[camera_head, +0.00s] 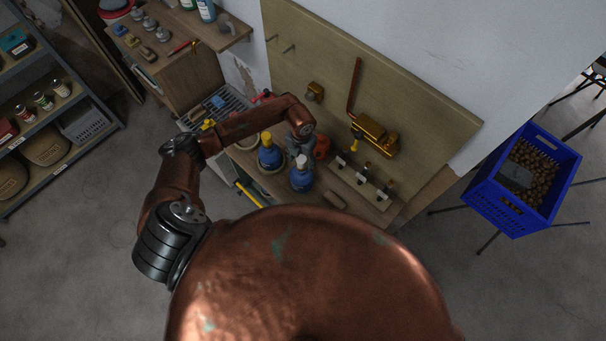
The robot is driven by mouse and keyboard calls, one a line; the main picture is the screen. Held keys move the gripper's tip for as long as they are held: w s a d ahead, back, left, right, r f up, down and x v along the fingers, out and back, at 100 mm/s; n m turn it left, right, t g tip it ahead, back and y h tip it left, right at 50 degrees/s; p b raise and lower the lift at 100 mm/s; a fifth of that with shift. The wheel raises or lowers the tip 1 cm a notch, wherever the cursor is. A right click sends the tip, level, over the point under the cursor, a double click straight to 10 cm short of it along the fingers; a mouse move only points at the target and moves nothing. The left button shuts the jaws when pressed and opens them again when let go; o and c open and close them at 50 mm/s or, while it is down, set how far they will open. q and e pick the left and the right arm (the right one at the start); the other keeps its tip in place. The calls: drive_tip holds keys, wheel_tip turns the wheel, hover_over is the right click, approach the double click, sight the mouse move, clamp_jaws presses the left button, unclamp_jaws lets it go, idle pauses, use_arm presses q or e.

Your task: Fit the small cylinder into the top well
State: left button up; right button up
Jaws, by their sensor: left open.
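My left arm reaches in from the left over the workbench, and its gripper (300,143) points down there, open. Just below it in the picture is a blue bottle (302,181) with a pale grey top; I cannot tell whether they touch. A blue bottle with a yellow top (270,157) stands to the left, and an orange-red object (322,147) is close on the right. I cannot make out the small cylinder or the top well with certainty. A pale board (360,187) with several small dark-and-white fittings lies to the right. My right gripper is not in view.
A beige back panel (420,107) carries a copper pipe (355,85) and a brass fitting (376,136). A grey rack and small tools are left of the bottles. A blue crate (507,222) stands at the right, shelves (50,100) at the left. My copper-coloured body hides the bench's front.

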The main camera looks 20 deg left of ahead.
sight(302, 173)
use_arm(q)
drive_tip(key=shift+s+f+p, duration=0.1)
drive_tip(key=shift+f+p, duration=0.35)
drive_tip(key=shift+f, duration=0.45)
wheel_tip(302, 173, down, 3)
drive_tip(key=shift+r+p, duration=0.15)
drive_tip(key=shift+p, duration=0.25)
drive_tip(key=shift+f, duration=0.65)
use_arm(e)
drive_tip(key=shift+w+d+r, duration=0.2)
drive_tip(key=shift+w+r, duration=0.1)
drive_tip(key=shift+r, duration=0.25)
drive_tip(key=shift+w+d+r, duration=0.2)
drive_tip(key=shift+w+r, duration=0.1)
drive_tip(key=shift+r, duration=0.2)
use_arm(q)
drive_tip(key=shift+c, duration=0.4)
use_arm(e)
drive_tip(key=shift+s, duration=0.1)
use_arm(q)
drive_tip(key=c, duration=1.1)
clamp_jaws()
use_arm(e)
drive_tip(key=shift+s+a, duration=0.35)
